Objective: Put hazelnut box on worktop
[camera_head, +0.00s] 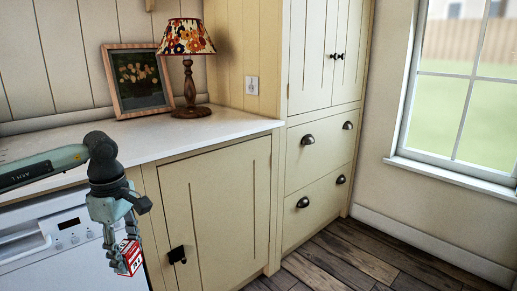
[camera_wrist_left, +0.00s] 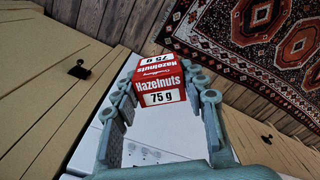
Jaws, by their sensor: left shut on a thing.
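The hazelnut box (camera_head: 131,257), small, red and white, is held in front of the white appliance, below the worktop's height. In the left wrist view the hazelnut box (camera_wrist_left: 158,82) shows its "Hazelnuts 75 g" label between the fingertips. My left gripper (camera_head: 127,262) is shut on it; its fingers also show in the left wrist view (camera_wrist_left: 160,97). The white worktop (camera_head: 225,124) runs along the wall, above and behind the gripper. My right gripper is not in view.
A lamp (camera_head: 187,66) with a floral shade and a framed picture (camera_head: 138,80) stand at the worktop's back. The worktop's front and right part are clear. A cupboard door (camera_head: 215,210) and white appliance (camera_head: 60,245) are below. A patterned rug (camera_wrist_left: 265,45) lies on the wooden floor.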

